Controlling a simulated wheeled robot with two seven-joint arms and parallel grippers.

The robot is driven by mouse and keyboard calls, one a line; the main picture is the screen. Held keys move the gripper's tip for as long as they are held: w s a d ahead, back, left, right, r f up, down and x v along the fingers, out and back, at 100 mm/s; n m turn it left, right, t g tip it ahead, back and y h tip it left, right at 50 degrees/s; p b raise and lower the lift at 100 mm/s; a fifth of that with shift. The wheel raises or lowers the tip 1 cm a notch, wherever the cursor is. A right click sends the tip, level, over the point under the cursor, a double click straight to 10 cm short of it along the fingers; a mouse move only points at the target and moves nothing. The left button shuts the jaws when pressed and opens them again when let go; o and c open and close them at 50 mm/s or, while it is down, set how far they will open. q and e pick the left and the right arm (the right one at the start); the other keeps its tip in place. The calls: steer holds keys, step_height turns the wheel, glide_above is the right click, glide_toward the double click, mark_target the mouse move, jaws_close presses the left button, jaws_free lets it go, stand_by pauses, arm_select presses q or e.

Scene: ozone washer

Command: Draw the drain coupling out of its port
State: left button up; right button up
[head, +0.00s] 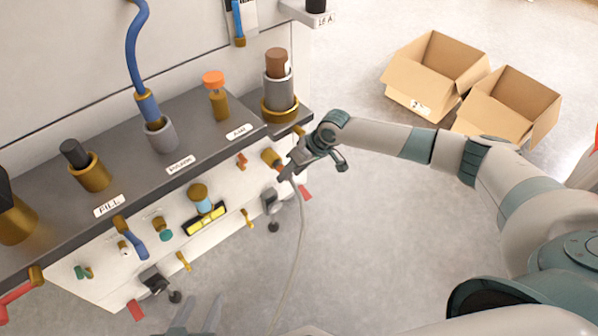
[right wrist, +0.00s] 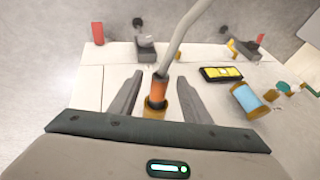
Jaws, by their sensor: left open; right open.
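The drain coupling seems to be the orange piece with a grey hose (right wrist: 183,35) running from it. In the right wrist view this coupling (right wrist: 160,89) sits in a brass port (right wrist: 156,106) on the machine's pale front. My right gripper (right wrist: 157,93) is open, with one finger on each side of the coupling and visible gaps to both. In the head view the right gripper (head: 287,172) is at the front panel beside the brass port (head: 268,156) and hides most of the coupling. My left gripper (head: 196,315) is open and empty at the bottom edge, away from the panel.
The front panel holds a yellow level (head: 206,219), a blue-bodied fitting (right wrist: 248,100), and small valves. Several fittings stand on the dark ledge (head: 212,140) above, with labels such as FILL (head: 108,206). Two open cardboard boxes (head: 436,70) are on the floor behind my right arm.

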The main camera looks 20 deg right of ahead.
arm_select(q)
steer(key=shift+w+r, duration=0.15)
arm_select(e)
steer(key=shift+a+f, duration=0.1)
jaws_close()
arm_select(q)
steer(key=shift+a, duration=0.1)
steer(key=s+a+f+g+y+p, duration=0.3)
steer(key=s+a+g+p, duration=0.3)
steer(key=s+a+p, duration=0.1)
steer(key=shift+a+f, duration=0.35)
steer(key=shift+a, duration=0.35)
arm_select(e)
steer(key=s+d, duration=0.3)
steer(key=s, duration=0.5)
steer(key=shift+s+f, duration=0.2)
steer(key=shift+f, duration=0.2)
stand_by(1.3)
arm_select(q)
steer(key=shift+s, duration=0.1)
